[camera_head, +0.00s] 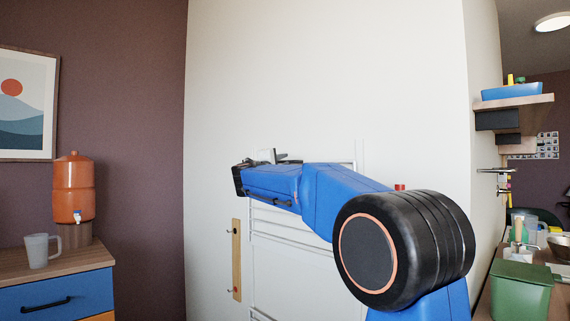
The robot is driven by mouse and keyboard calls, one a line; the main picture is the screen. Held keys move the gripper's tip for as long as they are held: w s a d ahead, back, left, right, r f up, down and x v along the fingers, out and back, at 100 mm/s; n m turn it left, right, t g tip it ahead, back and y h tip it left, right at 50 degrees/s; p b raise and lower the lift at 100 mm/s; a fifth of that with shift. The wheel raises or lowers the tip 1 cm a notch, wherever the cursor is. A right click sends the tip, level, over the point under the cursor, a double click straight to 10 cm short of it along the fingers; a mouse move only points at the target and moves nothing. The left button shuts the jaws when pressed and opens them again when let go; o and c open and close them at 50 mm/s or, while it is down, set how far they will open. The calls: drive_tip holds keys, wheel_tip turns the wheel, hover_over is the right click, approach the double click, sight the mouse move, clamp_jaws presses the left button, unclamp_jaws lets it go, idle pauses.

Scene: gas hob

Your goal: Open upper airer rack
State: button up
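A white wall airer (295,241) is fixed to the pale wall, with thin white rails and bars close against it. My blue arm covers much of its upper part, so I cannot tell exactly where the upper rack's front bar lies. A corner of the white frame shows above my arm (354,165). My gripper (268,157) is at the far end of the arm, in front of the airer's upper left area. Only a small grey part of it shows, and its fingers are hidden or too small to read. I cannot tell whether it touches the rack.
A wooden hook strip (237,262) hangs left of the airer. At left, a blue-fronted cabinet (58,284) bears an orange dispenser (73,190) and a mug (41,250). At right, a green box (519,290) stands on a counter below a shelf (515,103).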

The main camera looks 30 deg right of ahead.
drive_tip(key=shift+x, duration=1)
clamp_jaws()
drive_tip(key=shift+r, duration=0.1)
drive_tip(key=shift+a, duration=0.1)
